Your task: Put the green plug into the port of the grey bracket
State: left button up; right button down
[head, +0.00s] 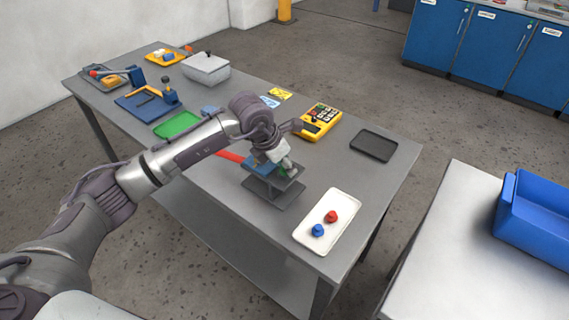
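The grey bracket (272,191) stands near the front edge of the long grey table, left of the white tray. My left gripper (287,169) is over the top of the bracket, pointing down. A small bit of the green plug (282,173) shows at its fingertips, and the fingers look closed on it. The gripper hides most of the plug and the port. I cannot tell whether the plug is in the port or just above it. My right gripper is not in view.
A white tray (336,238) holds a red plug (332,216) and a blue plug (318,230). An empty dark tray (372,145) and a yellow device (317,122) lie behind. A red bar (230,156) lies left of the bracket. A blue bin (535,215) stands on another table.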

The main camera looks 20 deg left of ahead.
pick_arm(q)
jog(key=shift+o, duration=1.1)
jog(key=shift+s+f, duration=0.2)
jog(key=shift+f, duration=0.3)
jog(key=shift+s+f, duration=0.15)
jog(key=shift+f, duration=0.3)
jog(key=shift+w+f+g, duration=0.15)
jog(key=shift+w+g, duration=0.15)
jog(key=shift+a, duration=0.1)
jog(key=shift+s+r, duration=0.2)
jog(key=shift+r, duration=0.05)
jog(key=o, duration=0.7)
jog(key=shift+w+r, duration=0.1)
jog(key=shift+w, duration=0.05)
jog(key=shift+c, duration=0.2)
jog(key=shift+r, duration=0.15)
jog(key=shift+w+r+p, duration=0.1)
jog(key=shift+r+p, duration=1.75)
jog(key=shift+r, duration=1.65)
